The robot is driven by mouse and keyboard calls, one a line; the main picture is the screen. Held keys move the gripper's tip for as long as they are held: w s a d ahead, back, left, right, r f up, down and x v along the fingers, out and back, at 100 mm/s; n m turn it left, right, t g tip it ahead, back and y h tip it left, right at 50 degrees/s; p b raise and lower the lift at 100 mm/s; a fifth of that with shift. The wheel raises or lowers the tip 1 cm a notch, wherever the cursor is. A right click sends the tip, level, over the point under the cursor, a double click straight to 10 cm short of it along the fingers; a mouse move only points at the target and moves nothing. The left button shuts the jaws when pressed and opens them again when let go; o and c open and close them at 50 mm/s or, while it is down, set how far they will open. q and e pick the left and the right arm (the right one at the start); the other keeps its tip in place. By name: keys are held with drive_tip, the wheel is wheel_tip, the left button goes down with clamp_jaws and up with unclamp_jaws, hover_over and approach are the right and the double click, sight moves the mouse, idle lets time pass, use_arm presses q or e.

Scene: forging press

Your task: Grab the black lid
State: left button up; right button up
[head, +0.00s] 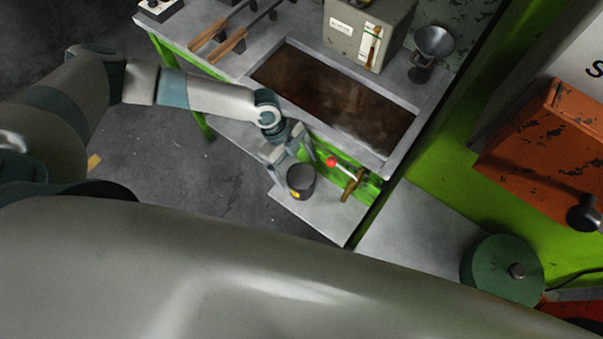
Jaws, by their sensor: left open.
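A dark round piece (301,180), black-grey with a small yellow mark low on its side, stands on a grey lower shelf below the front of the trough. It looks like the black lid or a canister topped by it; I cannot tell which. My left gripper (291,170) reaches down from the left arm just at this piece, with its fingers open near its upper left side. Whether a finger touches it is too small to tell. My right gripper is not in view.
A trough with brown liquid (335,95) sits behind. A red-knobbed lever (331,161) and a brass valve handle (352,185) stick out close right of the gripper. The lower shelf (318,217) is bare in front.

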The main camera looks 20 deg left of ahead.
sight(299, 175)
use_arm(q)
drive_tip(key=shift+f, duration=0.2)
idle(0.3)
drive_tip(key=c, duration=1.2)
drive_tip(key=shift+o, duration=0.2)
drive_tip(key=shift+r, duration=0.1)
drive_tip(key=shift+r+b, duration=0.5)
drive_tip(key=shift+r, duration=0.3)
drive_tip(key=shift+s+d+r+b, duration=0.15)
drive_tip(key=shift+r+b, duration=0.1)
drive_tip(key=shift+r, duration=0.35)
drive_tip(key=shift+d+r+b, duration=0.1)
drive_tip(key=shift+r+b, duration=0.15)
drive_tip(key=shift+r, duration=0.35)
drive_tip(key=s+d+r+b, duration=0.2)
drive_tip(key=s+d+r, duration=0.5)
drive_tip(key=s, duration=0.1)
drive_tip(key=shift+s+d+b, duration=0.15)
drive_tip(key=shift+d+b, duration=0.15)
